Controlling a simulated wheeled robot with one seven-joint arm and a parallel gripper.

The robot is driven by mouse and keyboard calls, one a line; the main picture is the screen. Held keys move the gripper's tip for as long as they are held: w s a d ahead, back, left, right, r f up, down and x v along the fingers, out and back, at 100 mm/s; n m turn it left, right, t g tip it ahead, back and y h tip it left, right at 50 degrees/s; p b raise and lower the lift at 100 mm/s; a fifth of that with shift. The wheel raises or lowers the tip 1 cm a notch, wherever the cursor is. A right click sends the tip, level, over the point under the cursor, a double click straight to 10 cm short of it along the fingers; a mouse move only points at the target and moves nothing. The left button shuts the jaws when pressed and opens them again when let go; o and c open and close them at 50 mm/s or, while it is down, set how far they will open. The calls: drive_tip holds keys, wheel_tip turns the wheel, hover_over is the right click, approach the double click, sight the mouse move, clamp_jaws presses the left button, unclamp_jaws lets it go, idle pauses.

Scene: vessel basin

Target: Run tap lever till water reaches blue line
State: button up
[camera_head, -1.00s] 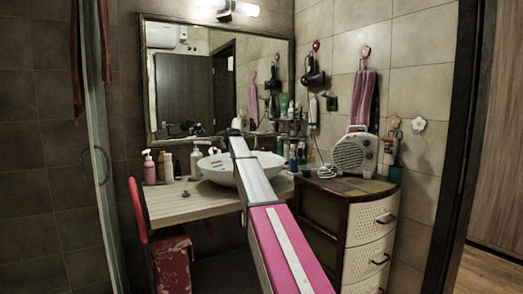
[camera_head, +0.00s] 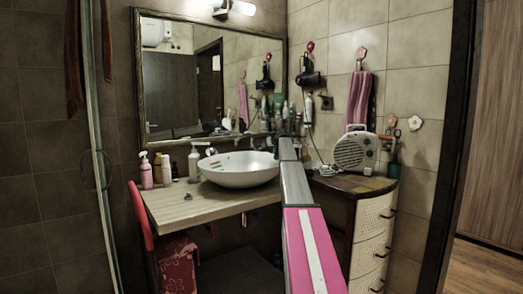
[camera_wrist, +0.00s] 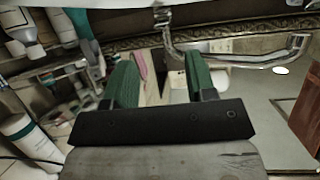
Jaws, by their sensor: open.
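The white basin (camera_head: 240,170) sits on the wooden counter, with small coloured marks (camera_head: 216,163) on its inner left wall. I cannot make out a blue line or a water level. In the wrist view a bent chrome pipe, seemingly the tap (camera_wrist: 235,60), lies across the upper right, beyond my gripper. A short chrome part (camera_wrist: 162,15) shows at its upper left end; I cannot tell whether it is the lever. My gripper (camera_wrist: 160,60) is open, its two green fingers apart with nothing held. In the head view its fingers are hard to make out beside the basin's right side.
Bottles (camera_head: 146,172) stand on the counter (camera_head: 210,205) left of the basin. A rounded cabinet (camera_head: 370,230) with a beige heater (camera_head: 355,152) stands to the right. The mirror (camera_head: 215,80) is behind. In the wrist view a white bottle (camera_wrist: 30,140) is at lower left.

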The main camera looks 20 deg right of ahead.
drive_tip(key=x, duration=0.9)
drive_tip(key=shift+a, duration=0.1)
